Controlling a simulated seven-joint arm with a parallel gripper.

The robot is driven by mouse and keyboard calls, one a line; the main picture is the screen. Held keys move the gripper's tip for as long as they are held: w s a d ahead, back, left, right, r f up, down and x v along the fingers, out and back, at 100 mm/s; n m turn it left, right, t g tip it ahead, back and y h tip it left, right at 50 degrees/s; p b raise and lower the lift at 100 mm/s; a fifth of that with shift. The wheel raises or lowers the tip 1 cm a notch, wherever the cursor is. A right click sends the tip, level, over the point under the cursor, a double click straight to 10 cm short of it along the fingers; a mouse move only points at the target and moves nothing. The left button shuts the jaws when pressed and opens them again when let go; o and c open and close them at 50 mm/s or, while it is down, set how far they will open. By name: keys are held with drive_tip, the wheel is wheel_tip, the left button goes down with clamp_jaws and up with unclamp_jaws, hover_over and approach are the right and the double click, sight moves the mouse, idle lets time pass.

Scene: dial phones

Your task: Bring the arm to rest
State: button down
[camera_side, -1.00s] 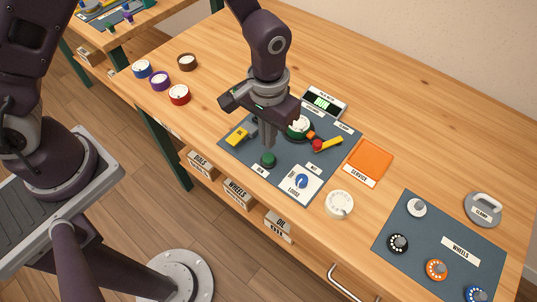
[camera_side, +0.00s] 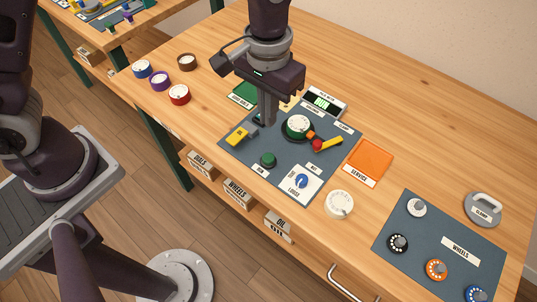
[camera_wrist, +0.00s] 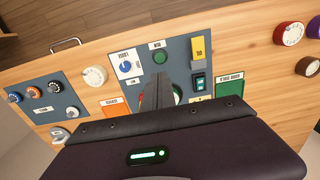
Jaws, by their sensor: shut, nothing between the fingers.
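My gripper (camera_side: 265,122) is shut and empty, above the far left part of the grey-blue work mat (camera_side: 234,148). Its fingers point down; I cannot tell how high they are. In the wrist view the shut fingers (camera_wrist: 163,76) partly cover the dial. A green button (camera_side: 268,159) marked RUN stands nearer the front edge. A green-lit rocker switch (camera_wrist: 199,82) is beside the fingers in the wrist view.
An orange SERVICE pad (camera_side: 370,160) lies right. Several coloured round parts stand far left. The back of the table is clear.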

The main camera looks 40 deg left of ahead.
drive_tip(key=s+a+r+t, duration=0.1)
drive_tip(key=s+a+r, duration=0.1)
drive_tip(key=a+r, duration=0.5)
drive_tip(key=s+a+r+t, duration=0.2)
drive_tip(key=s+a+r, duration=0.2)
drive_tip(key=s, duration=0.3)
drive_tip(key=s+a+r+t, duration=0.2)
drive_tip(key=s+a+r, duration=0.2)
drive_tip(key=s+r, duration=0.2)
drive_tip(key=shift+s+a+r+t, duration=0.2)
drive_tip(key=shift+s+t, duration=0.1)
drive_tip(key=shift+s, duration=0.9)
